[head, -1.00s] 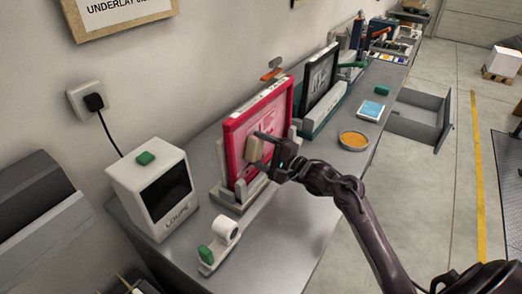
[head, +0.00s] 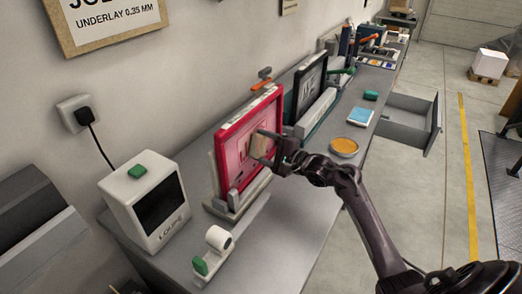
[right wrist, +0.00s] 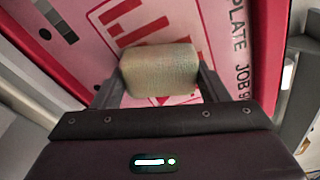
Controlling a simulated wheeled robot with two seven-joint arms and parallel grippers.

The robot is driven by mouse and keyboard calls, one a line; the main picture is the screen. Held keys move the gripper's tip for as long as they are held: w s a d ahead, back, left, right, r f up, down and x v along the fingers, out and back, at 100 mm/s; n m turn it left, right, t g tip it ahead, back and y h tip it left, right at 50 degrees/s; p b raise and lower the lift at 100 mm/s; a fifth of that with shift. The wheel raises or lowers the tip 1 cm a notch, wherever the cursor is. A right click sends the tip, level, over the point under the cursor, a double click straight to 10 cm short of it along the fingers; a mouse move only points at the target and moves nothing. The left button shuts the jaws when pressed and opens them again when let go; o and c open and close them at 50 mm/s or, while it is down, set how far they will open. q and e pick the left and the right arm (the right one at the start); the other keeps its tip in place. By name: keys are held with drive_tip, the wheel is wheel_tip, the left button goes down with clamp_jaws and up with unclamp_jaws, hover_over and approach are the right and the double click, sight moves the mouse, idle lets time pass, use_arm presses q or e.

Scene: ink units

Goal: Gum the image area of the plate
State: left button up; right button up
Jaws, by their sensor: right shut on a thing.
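The plate (head: 236,154) is pink with a red frame and stands tilted back on a pale stand on the bench, near the wall. In the right wrist view the plate (right wrist: 85,50) shows a red printed image and the words "PLATE JOB". My right gripper (head: 268,150) is shut on a pale yellowish sponge (right wrist: 160,70). The sponge is at the plate's face over part of the red image; I cannot tell for sure whether it touches. A round dish of orange liquid (head: 344,147) sits on the bench to the right. My left gripper is not in view.
A white loupe box (head: 148,200) with a green block on top stands left of the plate. A tape-like roll on a holder (head: 216,243) lies in front. A dark framed panel (head: 309,86) stands behind. A grey drawer (head: 410,122) juts out at right.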

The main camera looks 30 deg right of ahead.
drive_tip(key=w+d+p, duration=0.1)
drive_tip(key=p, duration=0.1)
drive_tip(key=w+d+p, duration=0.1)
drive_tip(key=p, duration=0.1)
drive_tip(key=shift+d, duration=0.35)
idle(1.4)
